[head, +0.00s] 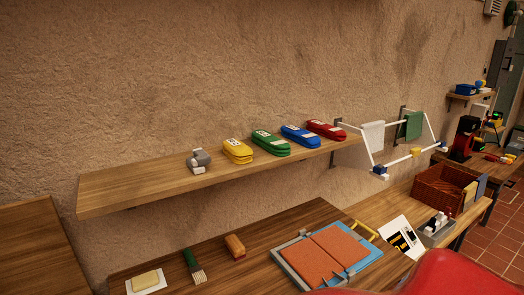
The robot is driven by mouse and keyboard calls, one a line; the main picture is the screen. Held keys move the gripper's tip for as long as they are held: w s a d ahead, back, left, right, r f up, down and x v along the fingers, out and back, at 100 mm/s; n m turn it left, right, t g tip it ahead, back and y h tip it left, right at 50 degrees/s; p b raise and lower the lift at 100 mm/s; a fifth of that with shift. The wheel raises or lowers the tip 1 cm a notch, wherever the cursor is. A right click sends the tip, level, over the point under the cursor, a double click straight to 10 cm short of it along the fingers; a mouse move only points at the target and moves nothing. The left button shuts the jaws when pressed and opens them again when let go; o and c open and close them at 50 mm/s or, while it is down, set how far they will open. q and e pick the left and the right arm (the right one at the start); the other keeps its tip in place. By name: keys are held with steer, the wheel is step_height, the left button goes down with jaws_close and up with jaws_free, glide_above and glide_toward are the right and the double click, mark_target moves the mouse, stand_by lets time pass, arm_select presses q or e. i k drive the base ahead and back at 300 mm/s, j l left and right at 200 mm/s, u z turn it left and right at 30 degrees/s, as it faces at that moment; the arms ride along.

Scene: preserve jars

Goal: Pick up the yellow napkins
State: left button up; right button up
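The yellow napkins (237,152) appear as a rounded yellow pack with a white label, lying on the wooden wall shelf (130,188). The pack is between a small grey and white object (198,161) on its left and a green pack (270,143) on its right. Its upper and front sides show, and nothing covers it. Neither my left gripper nor my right gripper is in view.
Blue (300,136) and red (326,130) packs continue the row to the right. A white rack (401,161) with cloths hangs beyond. Below, the table (222,272) holds a brush (193,266) and a blue-edged tray with terracotta-coloured panels (322,254). The shelf's left part is bare.

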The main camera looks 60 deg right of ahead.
mark_target(239, 153)
steer(key=z, duration=1.75)
